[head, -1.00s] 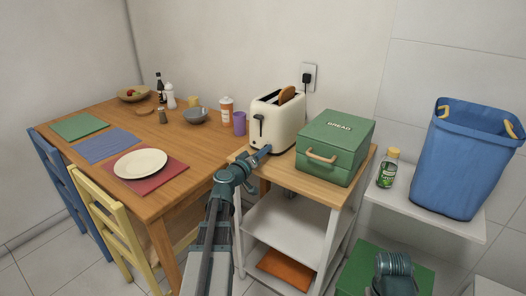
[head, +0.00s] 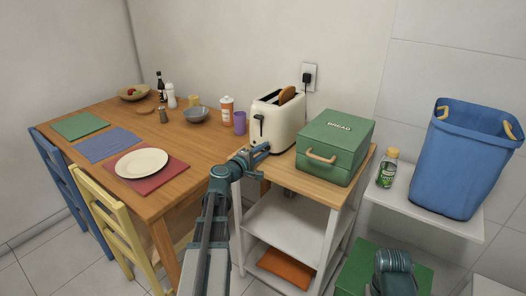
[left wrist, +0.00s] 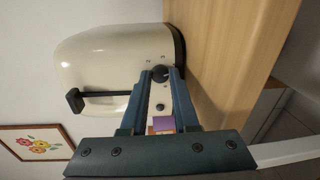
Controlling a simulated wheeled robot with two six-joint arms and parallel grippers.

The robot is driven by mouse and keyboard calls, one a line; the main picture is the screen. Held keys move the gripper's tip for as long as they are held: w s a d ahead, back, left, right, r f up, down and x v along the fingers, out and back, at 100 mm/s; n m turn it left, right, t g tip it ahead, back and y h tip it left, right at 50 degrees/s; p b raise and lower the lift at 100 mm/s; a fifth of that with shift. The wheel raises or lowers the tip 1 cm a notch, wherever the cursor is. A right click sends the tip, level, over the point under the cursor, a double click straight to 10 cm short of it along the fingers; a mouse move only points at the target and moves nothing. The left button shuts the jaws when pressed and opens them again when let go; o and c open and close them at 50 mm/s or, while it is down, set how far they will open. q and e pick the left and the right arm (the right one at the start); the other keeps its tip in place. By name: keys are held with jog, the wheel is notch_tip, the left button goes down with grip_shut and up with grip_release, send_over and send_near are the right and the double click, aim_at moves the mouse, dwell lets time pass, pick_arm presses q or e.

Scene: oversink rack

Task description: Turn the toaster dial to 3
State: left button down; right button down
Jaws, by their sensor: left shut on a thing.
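The cream toaster (head: 284,122) stands on the wooden top of the small cart, with a slice of bread (head: 287,94) in its slot. Its black lever (head: 258,128) is on the end facing me and also shows in the left wrist view (left wrist: 75,100). The dark round dial (left wrist: 160,73) sits low on that same end, near the base. My left gripper (head: 266,147) reaches the toaster from the front left. In the left wrist view its fingers (left wrist: 161,76) are shut on the dial. My right gripper's fingers do not show.
A green bread box (head: 335,148) stands close to the toaster's right. The purple cup (head: 240,123) stands on the dining table (head: 190,160) to its left. A wall outlet (head: 308,76) is behind. A yellow chair (head: 110,220) stands at the table's front.

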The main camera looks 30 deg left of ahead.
pick_arm(q)
jog(key=n, duration=0.6)
jog(key=shift+a+f+h, duration=0.1)
jog(key=shift+h, duration=0.3)
jog(key=n+b, duration=0.1)
jog(key=n, duration=0.4)
jog(key=shift+h, duration=0.4)
jog(key=shift+n, duration=0.4)
jog(key=c, duration=0.7)
grip_release()
jog(key=shift+o, duration=0.2)
jog(key=s+a, duration=0.2)
jog(key=s, duration=1.1)
jog(key=shift+s+r+p, duration=0.3)
jog(key=shift+s, duration=0.05)
jog(key=shift+a, duration=0.1)
